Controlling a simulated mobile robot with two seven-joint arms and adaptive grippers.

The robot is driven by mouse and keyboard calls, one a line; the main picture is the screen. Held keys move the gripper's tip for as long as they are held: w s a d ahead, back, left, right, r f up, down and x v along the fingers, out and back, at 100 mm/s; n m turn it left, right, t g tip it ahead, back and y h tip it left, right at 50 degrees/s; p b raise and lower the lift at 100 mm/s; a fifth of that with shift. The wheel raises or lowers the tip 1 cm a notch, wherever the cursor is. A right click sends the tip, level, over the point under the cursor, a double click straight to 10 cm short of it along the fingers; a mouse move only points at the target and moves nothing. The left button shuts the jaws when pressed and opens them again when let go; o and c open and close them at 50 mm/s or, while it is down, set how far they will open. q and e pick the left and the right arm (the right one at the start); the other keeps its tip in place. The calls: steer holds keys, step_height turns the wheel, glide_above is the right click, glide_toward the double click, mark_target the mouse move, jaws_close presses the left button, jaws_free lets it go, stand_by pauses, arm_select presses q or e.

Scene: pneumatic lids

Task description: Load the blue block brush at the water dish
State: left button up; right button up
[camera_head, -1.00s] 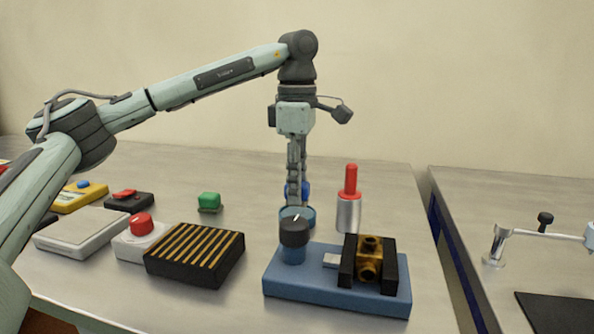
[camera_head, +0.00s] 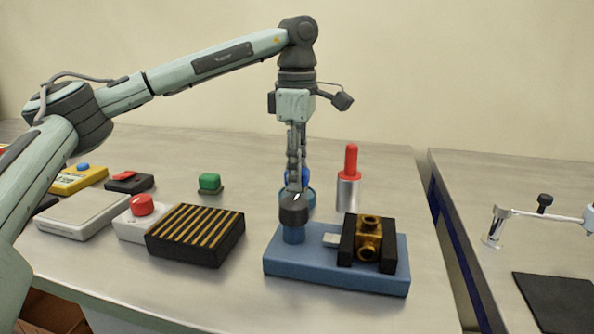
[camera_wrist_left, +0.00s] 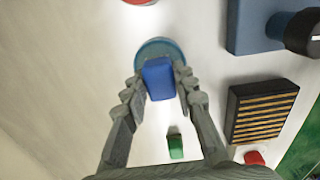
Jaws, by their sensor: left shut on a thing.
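My left gripper (camera_head: 297,176) hangs down over the far side of the blue fixture, shut on the blue block brush (camera_wrist_left: 159,80). In the left wrist view the fingers (camera_wrist_left: 158,77) flank the block on both sides. The round blue water dish (camera_wrist_left: 160,46) shows just beyond and beneath the block, which overlaps its near part. In the head view the dish (camera_head: 311,197) is partly hidden by the fixture's dark knob and by my fingers. I cannot tell whether the brush touches the dish. My right gripper is not in view.
A blue fixture (camera_head: 290,266) with a dark knob (camera_head: 293,211) and a brass part (camera_head: 369,238) stands close in front of the dish. A red-handled metal cylinder (camera_head: 348,190) stands to the right. A slotted black block (camera_head: 196,235) and a green block (camera_head: 209,182) are to the left.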

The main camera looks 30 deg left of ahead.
arm_select(q)
steer(key=shift+f, duration=0.65)
stand_by(1.3)
steer(key=shift+r, duration=3.6)
steer(key=shift+f, duration=0.1)
